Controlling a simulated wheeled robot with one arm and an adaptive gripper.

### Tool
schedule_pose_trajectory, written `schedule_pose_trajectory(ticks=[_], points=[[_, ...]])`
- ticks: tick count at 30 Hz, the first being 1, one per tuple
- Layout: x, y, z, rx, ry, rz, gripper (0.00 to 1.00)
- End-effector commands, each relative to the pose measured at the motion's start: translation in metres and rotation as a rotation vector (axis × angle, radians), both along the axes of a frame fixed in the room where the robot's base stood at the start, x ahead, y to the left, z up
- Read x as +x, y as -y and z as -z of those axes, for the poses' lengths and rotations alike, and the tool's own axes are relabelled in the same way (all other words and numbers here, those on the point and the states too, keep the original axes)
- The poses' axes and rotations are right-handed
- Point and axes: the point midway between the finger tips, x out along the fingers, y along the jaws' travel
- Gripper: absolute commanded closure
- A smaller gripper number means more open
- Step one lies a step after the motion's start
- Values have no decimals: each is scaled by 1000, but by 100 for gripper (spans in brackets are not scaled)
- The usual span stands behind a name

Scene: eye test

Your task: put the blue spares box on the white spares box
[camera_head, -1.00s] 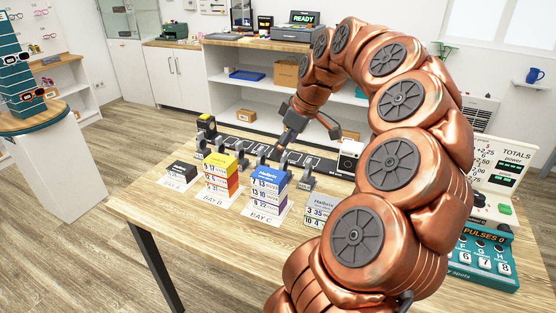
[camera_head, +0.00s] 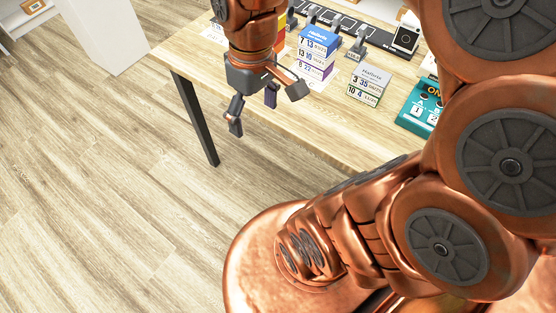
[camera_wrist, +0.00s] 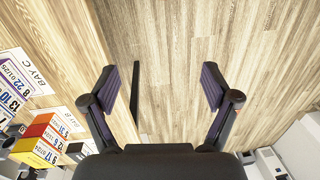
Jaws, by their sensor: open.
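I cannot tell for sure whether this is the white spares box. My gripper (camera_head: 253,108) is open and empty, left of and nearer than both stacks, pointing down. In the wrist view its fingers (camera_wrist: 160,90) are spread with only floor and table edge between them. The Bay C stack shows partly at that view's left edge.
The wooden table (camera_head: 340,130) has a bare front strip. A red and yellow stack (camera_wrist: 40,138) stands beside the blue one. A teal device (camera_head: 418,108) stands right of the grey-white box. A black rail with several grey stands runs behind. Open floor (camera_head: 110,190) lies in front.

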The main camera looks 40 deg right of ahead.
Motion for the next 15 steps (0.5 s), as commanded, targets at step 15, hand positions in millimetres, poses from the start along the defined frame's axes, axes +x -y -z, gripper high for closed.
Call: schedule_pose_trajectory(ticks=[15], points=[[-102,-22,51,-118,-162,223,13]])
